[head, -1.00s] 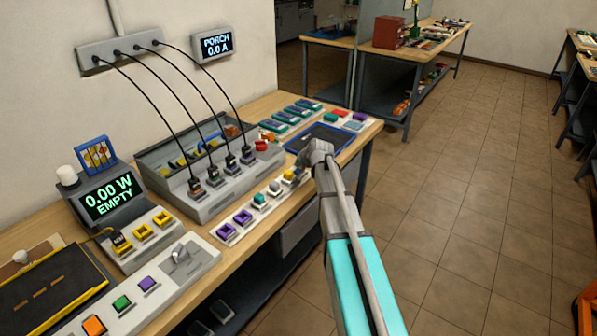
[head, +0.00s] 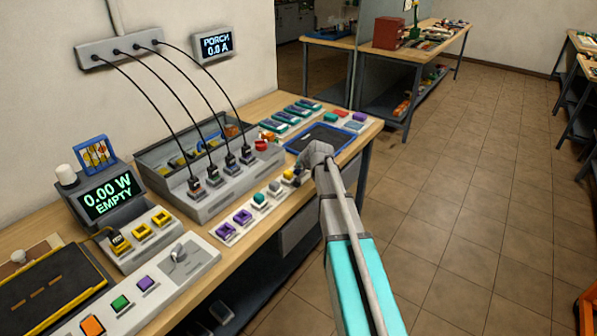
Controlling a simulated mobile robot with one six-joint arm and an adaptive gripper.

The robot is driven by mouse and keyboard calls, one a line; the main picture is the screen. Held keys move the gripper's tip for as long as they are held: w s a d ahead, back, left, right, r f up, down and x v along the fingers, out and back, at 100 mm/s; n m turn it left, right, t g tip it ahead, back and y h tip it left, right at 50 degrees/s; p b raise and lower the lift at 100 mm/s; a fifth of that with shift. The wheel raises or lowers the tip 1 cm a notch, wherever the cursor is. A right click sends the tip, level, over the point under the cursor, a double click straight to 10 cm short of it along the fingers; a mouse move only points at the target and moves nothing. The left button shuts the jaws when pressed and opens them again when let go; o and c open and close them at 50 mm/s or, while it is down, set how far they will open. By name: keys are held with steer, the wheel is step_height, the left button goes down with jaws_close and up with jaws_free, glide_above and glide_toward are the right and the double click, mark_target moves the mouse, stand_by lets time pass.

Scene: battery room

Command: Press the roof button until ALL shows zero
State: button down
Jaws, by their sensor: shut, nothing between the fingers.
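My gripper (head: 298,179) is shut and empty, low at the right end of a strip of buttons. The strip carries two purple buttons (head: 233,222), a teal button (head: 259,199), a pale grey button (head: 275,188) and a yellow button (head: 288,177). The gripper tip is beside or over the yellow button and partly hides it; I cannot tell whether they touch. No roof label is readable. A wall display (head: 216,45) reads PORCH 0.0 A. A desk display (head: 107,196) reads 0.00 W EMPTY. No display reading ALL shows.
A grey box (head: 215,190) with several plugged black cables stands behind the strip. A blue-rimmed tray (head: 345,133) lies beyond my gripper. A panel with a lever (head: 178,253) and coloured buttons is at front left.

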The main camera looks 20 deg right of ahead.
mark_target(299, 171)
steer(key=shift+f+b, duration=0.35)
steer(key=shift+b, duration=0.05)
stand_by(0.6)
steer(key=shift+r, duration=0.15)
steer(key=shift+r+p, duration=0.65)
steer(key=shift+p, duration=0.2)
steer(key=shift+r, duration=0.1)
steer(key=shift+r+p, duration=2.4)
steer(key=shift+p, duration=0.1)
steer(key=shift+f, duration=0.1)
